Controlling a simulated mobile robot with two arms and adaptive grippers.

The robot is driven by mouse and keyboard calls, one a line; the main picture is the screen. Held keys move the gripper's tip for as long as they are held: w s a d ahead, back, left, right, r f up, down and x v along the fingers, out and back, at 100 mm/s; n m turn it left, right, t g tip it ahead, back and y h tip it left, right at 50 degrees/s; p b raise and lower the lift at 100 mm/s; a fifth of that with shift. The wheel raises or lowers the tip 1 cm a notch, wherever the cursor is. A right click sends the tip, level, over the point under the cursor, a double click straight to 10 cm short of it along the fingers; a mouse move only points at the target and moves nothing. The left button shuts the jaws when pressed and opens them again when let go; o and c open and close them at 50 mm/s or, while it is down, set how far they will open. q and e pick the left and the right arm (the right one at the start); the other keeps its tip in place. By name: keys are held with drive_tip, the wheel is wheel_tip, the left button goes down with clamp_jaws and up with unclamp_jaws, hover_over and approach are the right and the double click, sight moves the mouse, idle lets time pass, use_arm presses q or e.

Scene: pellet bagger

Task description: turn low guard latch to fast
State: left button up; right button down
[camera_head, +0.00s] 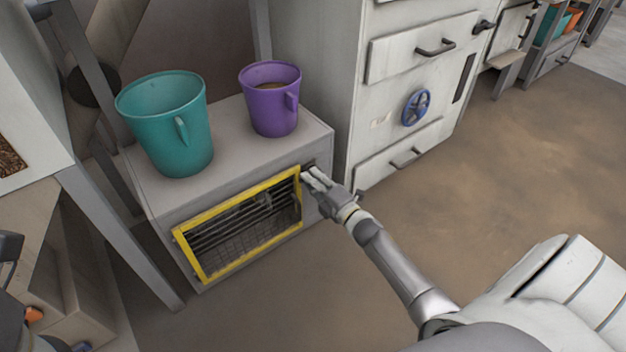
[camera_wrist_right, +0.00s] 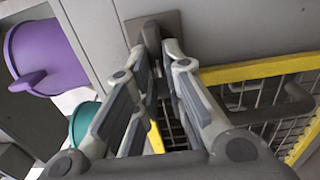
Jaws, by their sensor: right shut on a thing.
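The low guard (camera_head: 240,228) is a yellow-framed wire mesh door on the front of a low grey cabinet. Its yellow frame also shows in the wrist view (camera_wrist_right: 250,71). The low guard latch is a dark handle (camera_wrist_right: 150,36) on a grey-brown plate (camera_wrist_right: 169,19), beside the frame's upper right corner in the head view. My right gripper (camera_head: 311,178) reaches this corner from the right. In the wrist view its fingers (camera_wrist_right: 158,65) are closed around the latch handle and hide part of it. I cannot read any latch marking.
A teal mug (camera_head: 175,130) and a purple mug (camera_head: 270,103) stand on the cabinet top (camera_head: 228,118), above the guard. A white drawer unit (camera_head: 375,135) with a blue handwheel (camera_head: 416,108) stands to the right. The brown floor (camera_head: 480,190) to the right is clear.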

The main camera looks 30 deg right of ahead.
drive_tip(key=shift+f, duration=0.1)
drive_tip(key=c, duration=1.5)
unclamp_jaws()
drive_tip(key=s, duration=1.2)
drive_tip(key=shift+d, duration=0.4)
